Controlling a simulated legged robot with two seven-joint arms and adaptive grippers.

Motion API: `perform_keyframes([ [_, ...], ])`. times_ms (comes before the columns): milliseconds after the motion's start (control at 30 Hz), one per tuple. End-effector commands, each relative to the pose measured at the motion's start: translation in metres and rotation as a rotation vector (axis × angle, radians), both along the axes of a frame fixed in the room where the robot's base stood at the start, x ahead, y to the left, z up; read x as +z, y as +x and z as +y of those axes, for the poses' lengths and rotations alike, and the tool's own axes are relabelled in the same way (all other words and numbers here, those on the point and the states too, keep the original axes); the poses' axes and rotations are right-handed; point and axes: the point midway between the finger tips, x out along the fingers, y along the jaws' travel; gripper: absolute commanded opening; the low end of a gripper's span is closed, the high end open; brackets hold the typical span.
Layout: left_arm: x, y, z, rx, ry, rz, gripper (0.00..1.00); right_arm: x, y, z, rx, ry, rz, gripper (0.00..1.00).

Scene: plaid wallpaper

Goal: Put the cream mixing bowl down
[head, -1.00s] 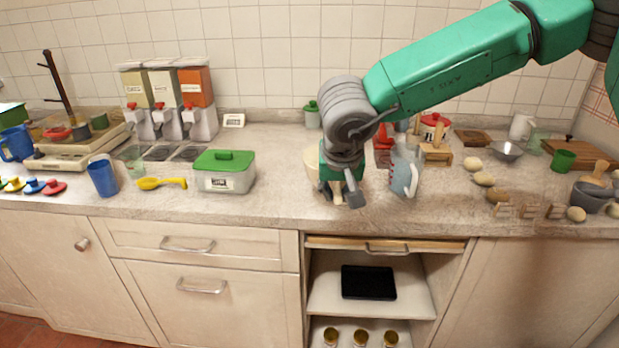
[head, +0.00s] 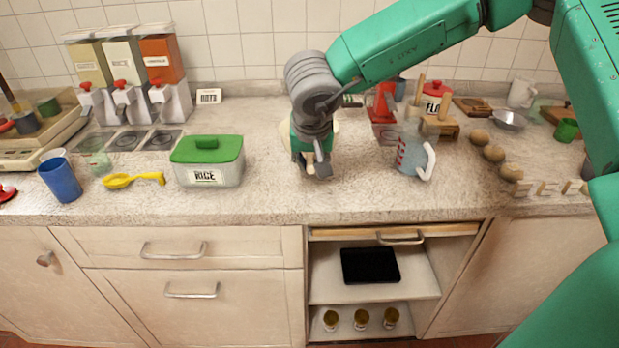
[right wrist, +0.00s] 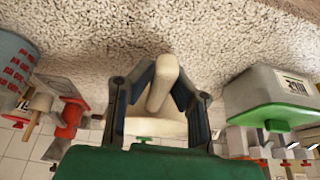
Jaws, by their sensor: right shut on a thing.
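The cream mixing bowl (head: 284,136) is mostly hidden behind my right gripper (head: 313,168) in the head view, over the middle of the counter. In the right wrist view my right gripper (right wrist: 162,95) has its two dark fingers closed around a cream handle-like part of the bowl (right wrist: 164,84). The bowl's wider cream body shows behind the fingers. The speckled counter (head: 262,200) lies under it; I cannot tell whether the bowl touches it. My left gripper is not in view.
A measuring jug (head: 414,157) stands to the right, near a red object (head: 381,103). The counter strip in front is clear.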

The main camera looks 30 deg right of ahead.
Motion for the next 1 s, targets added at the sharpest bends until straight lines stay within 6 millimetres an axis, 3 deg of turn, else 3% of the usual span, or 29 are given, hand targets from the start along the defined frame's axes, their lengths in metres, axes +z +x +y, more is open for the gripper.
perform_keyframes([
  [333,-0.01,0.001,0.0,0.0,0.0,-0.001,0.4,-0.041,0.001,-0.004,-0.001,0.005,0.001,0.0],
  [567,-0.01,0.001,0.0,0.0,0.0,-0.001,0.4,-0.043,0.002,-0.004,-0.001,0.005,-0.002,0.0],
  [600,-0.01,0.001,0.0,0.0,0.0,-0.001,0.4,-0.044,0.001,-0.003,-0.002,0.004,0.001,0.2],
  [633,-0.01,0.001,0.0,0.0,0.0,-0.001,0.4,-0.044,0.001,-0.003,-0.001,0.003,0.002,0.31],
  [667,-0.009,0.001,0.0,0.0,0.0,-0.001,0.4,-0.044,0.001,-0.002,-0.001,0.003,0.001,0.35],
  [1000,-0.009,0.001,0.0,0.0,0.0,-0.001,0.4,-0.041,0.001,-0.003,-0.001,0.004,0.0,0.35],
])
